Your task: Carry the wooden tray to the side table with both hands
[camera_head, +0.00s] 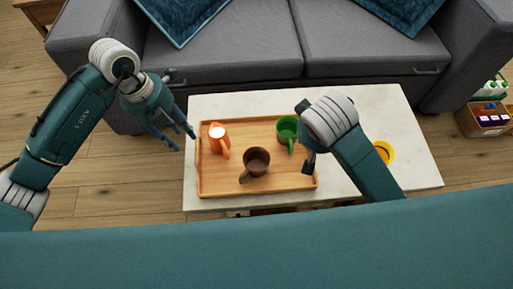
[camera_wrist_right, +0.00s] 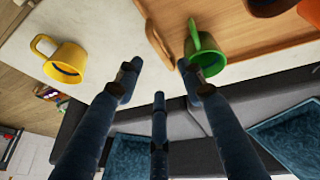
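The wooden tray (camera_head: 221,186) lies on a white-topped table (camera_head: 400,112) and carries an orange mug (camera_head: 219,137), a brown mug (camera_head: 256,161) and a green mug (camera_head: 287,128). My left gripper (camera_head: 184,141) is open and empty just off the tray's left end. My right gripper (camera_head: 307,138) is over the tray's right end, partly hidden by its own wrist. In the right wrist view its fingers (camera_wrist_right: 160,95) are spread and empty, near the tray's end rim (camera_wrist_right: 156,42) and the green mug (camera_wrist_right: 204,46). I cannot tell whether they touch the rim.
A yellow mug (camera_head: 384,152) stands on the white table right of the tray, partly behind my right arm. A grey sofa (camera_head: 245,55) with blue cushions stands behind the table. A wooden surface (camera_head: 42,10) shows at the top left. A box of goods (camera_head: 486,120) is at the right.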

